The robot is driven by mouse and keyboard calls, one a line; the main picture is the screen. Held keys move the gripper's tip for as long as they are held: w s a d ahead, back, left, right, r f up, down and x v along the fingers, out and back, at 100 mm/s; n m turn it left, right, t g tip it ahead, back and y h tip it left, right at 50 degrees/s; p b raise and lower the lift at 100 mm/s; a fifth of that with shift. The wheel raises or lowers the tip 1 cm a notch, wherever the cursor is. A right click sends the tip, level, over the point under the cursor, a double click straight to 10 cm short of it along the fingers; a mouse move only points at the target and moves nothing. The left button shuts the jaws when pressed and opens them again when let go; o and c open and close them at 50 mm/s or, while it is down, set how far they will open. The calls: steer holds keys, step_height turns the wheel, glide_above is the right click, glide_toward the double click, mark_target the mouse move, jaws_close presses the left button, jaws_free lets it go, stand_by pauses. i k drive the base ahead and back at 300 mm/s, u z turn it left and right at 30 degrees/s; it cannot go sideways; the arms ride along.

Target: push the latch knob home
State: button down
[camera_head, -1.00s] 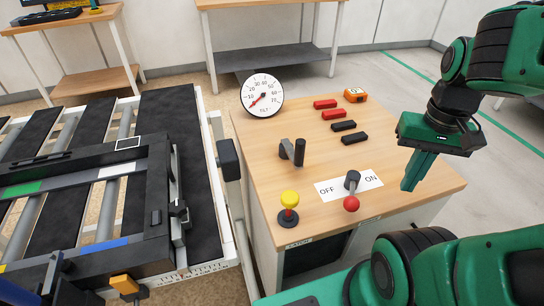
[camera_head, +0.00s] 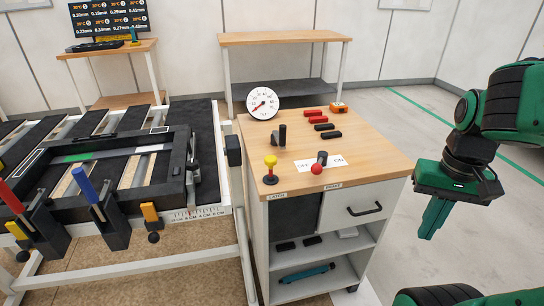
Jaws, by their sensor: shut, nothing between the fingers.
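The latch knob is a yellow ball (camera_head: 271,161) on a short stem above a black base. It stands upright at the front left corner of the wooden cabinet top, above a "LATCH" label (camera_head: 277,197). My green gripper (camera_head: 428,237) is shut and empty, pointing down. In the picture it is right of the cabinet and well apart from the knob. Nothing hides the knob.
A red-balled lever (camera_head: 317,169) stands on an OFF/ON plate right of the knob. A black handle (camera_head: 282,135), a dial gauge (camera_head: 262,103) and red and black blocks stand behind.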

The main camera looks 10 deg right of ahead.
mark_target(270, 161)
steer(key=k, duration=0.65)
steer(key=z, duration=1)
steer(key=i, duration=1.65)
steer(key=u, duration=2.45)
